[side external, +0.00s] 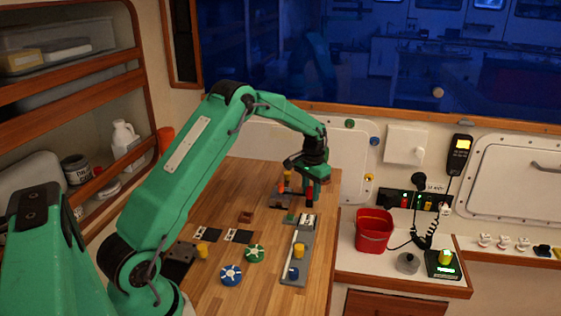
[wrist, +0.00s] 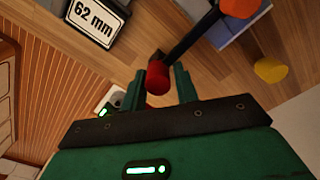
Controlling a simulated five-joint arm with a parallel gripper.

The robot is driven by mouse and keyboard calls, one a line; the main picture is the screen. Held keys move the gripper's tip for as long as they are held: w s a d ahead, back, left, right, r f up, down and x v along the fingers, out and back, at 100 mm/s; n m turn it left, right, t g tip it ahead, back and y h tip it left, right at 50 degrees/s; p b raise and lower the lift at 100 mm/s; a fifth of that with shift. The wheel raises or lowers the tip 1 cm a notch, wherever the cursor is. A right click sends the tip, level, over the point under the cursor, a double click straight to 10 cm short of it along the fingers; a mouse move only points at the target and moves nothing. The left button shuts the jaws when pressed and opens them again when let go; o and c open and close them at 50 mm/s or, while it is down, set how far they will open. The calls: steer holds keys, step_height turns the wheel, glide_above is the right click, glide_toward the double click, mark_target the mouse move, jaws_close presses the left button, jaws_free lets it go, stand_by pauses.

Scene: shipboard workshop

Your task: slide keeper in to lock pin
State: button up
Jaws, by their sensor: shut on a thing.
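My gripper (side external: 308,183) is low over the far right part of the wooden bench. In the wrist view its two fingers (wrist: 159,88) are on either side of a red knob (wrist: 157,77), shut on it. I take this knob as the keeper's handle; a dark bar (wrist: 190,38) runs from it toward an orange-red round top (wrist: 240,8), which looks like the pin. In the side view the orange pin (side external: 287,178) stands upright at a dark fixture (side external: 279,199), left of the red knob (side external: 309,192). Whether the bar is engaged with the pin cannot be told.
A "62 mm" label block (wrist: 98,20) is close by. A grey strip (side external: 297,262) carries a yellow cylinder (side external: 299,250) and a blue knob (side external: 293,273). Green (side external: 254,254) and blue (side external: 231,274) handwheels lie nearer. A red bucket (side external: 374,232) stands right of the bench.

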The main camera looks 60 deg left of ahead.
steer(key=o, duration=0.7)
steer(key=shift+s+d, duration=0.15)
steer(key=shift+o, duration=0.2)
steer(key=shift+r, duration=0.1)
steer(key=shift+r, duration=0.5)
step_height(320, 180, up, 6)
steer(key=shift+f, duration=0.1)
steer(key=shift+r, duration=0.4)
steer(key=shift+r, duration=0.1)
